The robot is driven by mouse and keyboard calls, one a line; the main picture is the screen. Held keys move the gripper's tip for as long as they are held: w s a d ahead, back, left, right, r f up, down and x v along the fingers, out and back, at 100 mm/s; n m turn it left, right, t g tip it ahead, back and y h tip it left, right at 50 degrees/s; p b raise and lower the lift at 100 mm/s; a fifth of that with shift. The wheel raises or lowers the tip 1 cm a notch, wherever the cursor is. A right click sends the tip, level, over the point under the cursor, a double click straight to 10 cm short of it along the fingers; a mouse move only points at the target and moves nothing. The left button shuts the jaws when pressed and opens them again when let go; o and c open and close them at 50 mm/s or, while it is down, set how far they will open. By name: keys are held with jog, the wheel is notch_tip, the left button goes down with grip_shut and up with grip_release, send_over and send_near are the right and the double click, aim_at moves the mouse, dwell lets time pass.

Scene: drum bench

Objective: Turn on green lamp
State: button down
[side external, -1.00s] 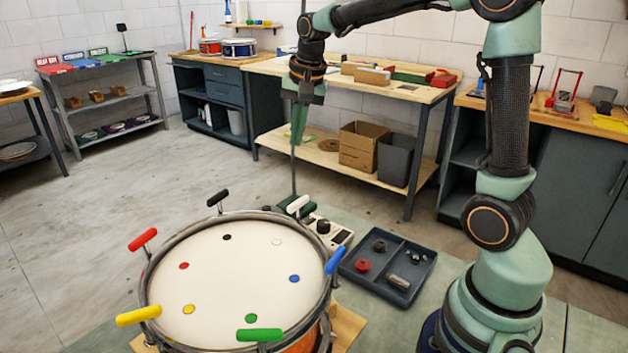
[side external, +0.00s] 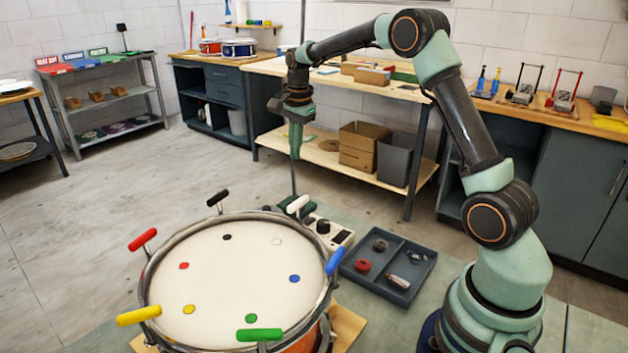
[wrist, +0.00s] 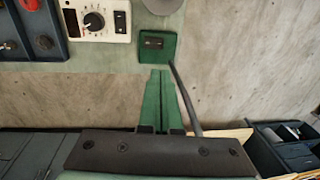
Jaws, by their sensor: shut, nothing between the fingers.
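A green square base (wrist: 158,47) with a dark switch-like plate on top shows in the wrist view, and a thin grey pole (wrist: 183,97) rises beside it. In the side view the pole (side external: 303,25) runs up past the top edge, so any lamp head is out of view. The base (side external: 284,202) there is small and partly hidden behind a drum handle. My gripper (side external: 295,158) points down above the base, close to the pole. Its green fingers (wrist: 161,73) are together and empty, with their tips just short of the base in the wrist picture. I cannot tell whether the lamp is lit.
A white control box (side external: 325,230) with a dark knob stands next to the base. A dark parts tray (side external: 388,290) lies to its right. A drum (side external: 225,250) with several coloured handles fills the front. A wooden workbench (side external: 275,67) stands behind.

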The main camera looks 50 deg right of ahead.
jog(key=shift+f, duration=0.1)
jog(key=f, duration=0.4)
jog(key=w+f, duration=0.1)
jog(key=f, duration=0.8)
jog(key=shift+w+f, duration=0.3)
jog(key=shift+f, duration=0.05)
jog(key=shift+w+f, duration=0.1)
jog(key=shift+f, duration=0.1)
jog(key=shift+s+r, duration=0.25)
jog(key=shift+s, duration=0.55)
